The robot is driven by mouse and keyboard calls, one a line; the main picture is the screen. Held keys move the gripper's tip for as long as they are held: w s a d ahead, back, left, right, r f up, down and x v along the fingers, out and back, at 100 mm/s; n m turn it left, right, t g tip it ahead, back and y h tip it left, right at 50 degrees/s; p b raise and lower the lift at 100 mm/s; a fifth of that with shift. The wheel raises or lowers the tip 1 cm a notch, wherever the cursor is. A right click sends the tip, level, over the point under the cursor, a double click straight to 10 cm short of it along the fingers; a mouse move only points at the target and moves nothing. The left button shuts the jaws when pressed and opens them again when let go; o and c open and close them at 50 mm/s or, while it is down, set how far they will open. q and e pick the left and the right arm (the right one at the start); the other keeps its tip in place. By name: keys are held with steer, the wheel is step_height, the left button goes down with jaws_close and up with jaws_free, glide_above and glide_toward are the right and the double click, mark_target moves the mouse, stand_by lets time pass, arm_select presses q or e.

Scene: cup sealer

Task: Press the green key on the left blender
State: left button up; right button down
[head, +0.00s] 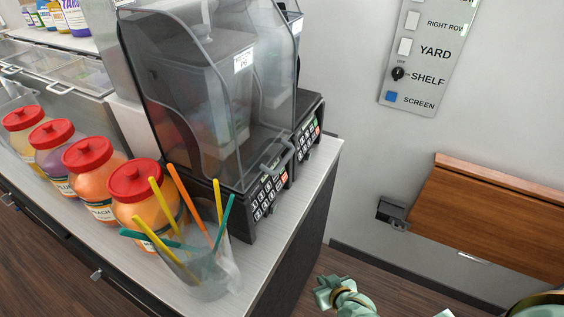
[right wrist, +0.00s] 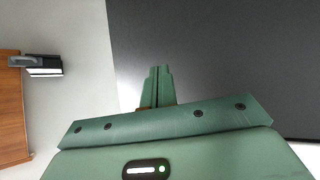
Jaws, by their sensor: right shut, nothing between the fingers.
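Two dark blenders under clear covers stand at the counter's right end. The left, nearer blender (head: 235,205) has a slanted keypad (head: 268,192) with white keys and an orange-red key. Its green key is too small to tell for sure. The other blender's keypad (head: 307,135) shows behind it to the right. My right gripper (head: 326,292) is low at the bottom of the head view, off the counter's right end and apart from both keypads. In the right wrist view its green fingers (right wrist: 157,86) are together and empty, with no keypad in sight. My left gripper is not in view.
A clear cup (head: 205,270) of colored straws stands just before the left blender. Several red-lidded jars (head: 88,165) line the counter to the left. A wall switch panel (head: 425,55) and a wooden folding shelf (head: 490,215) are on the right. Open floor lies between counter and shelf.

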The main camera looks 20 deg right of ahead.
steer(key=w+d+r+m+t+p, duration=0.1)
steer(key=w+r, duration=0.3)
steer(key=r, duration=0.6)
steer(key=w+d+r+m+t+p, duration=0.1)
steer(key=w+r+t, duration=0.3)
steer(key=r, duration=0.6)
steer(key=w+d+r+m+t+h+p, duration=0.1)
steer(key=w+r+m+t+p, duration=0.1)
steer(key=w+r, duration=0.4)
step_height(320, 180, up, 4)
steer(key=shift+w+d+r+m+t+p, duration=0.15)
steer(key=shift+w+m+t+p, duration=0.1)
steer(key=shift+m+t+p, duration=0.3)
steer(key=shift+g, duration=0.25)
steer(key=w+a+f+b, duration=0.3)
steer(key=w+a+b, duration=0.2)
steer(key=w+b, duration=0.1)
steer(key=shift+w+a, duration=0.15)
steer(key=shift+a, duration=0.15)
steer(key=shift+w+a, duration=0.1)
steer(key=shift+w+a, duration=0.2)
